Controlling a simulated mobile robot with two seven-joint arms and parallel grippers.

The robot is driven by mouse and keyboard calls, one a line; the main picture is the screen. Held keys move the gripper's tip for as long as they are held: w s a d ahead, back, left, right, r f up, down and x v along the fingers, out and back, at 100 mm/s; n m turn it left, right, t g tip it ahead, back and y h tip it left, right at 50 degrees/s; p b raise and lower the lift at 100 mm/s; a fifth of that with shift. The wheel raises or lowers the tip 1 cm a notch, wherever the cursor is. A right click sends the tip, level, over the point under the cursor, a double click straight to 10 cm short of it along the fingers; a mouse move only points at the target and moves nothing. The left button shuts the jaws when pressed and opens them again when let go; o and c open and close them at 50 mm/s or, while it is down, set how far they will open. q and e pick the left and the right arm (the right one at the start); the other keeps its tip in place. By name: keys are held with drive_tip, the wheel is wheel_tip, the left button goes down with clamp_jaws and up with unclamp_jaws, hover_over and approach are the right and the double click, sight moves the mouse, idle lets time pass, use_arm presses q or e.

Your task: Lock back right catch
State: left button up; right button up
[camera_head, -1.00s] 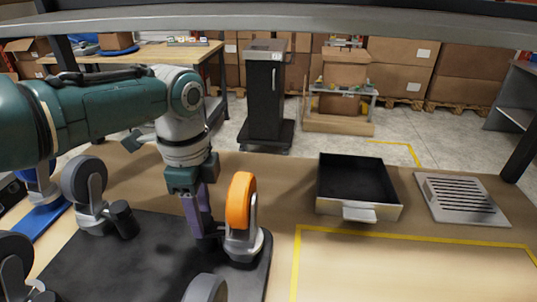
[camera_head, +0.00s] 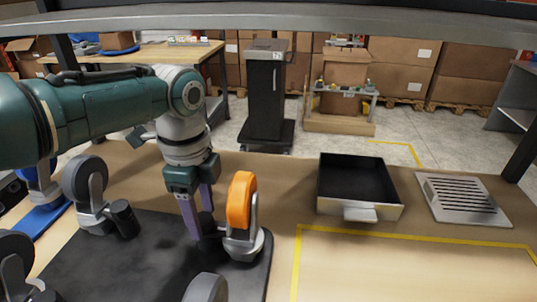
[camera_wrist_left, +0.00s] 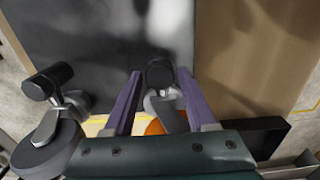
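The orange-wheeled caster (camera_head: 240,202) stands at the right of the dark panel (camera_head: 165,270) in the head view, at the panel's back right. Its dark catch (camera_head: 208,226) sticks out to the left of its grey fork. My left gripper (camera_head: 202,222) points down at this catch with its purple fingers apart. In the left wrist view the round black catch end (camera_wrist_left: 159,73) lies between the two fingertips, with gaps visible on both sides. The orange wheel (camera_wrist_left: 155,128) is mostly hidden there. My right gripper is in neither view.
A grey-wheeled caster with a black catch (camera_head: 122,218) stands left of my gripper. More grey casters (camera_head: 206,288) are at the front and left. An open black drawer (camera_head: 357,180) and a slotted grey plate (camera_head: 463,199) lie right. A yellow-outlined table area is clear.

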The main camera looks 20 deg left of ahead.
sight(202, 219)
use_arm(q)
drive_tip(key=shift+r, duration=0.1)
wheel_tip(202, 219, up, 10)
drive_tip(key=p, duration=0.2)
idle(0.6)
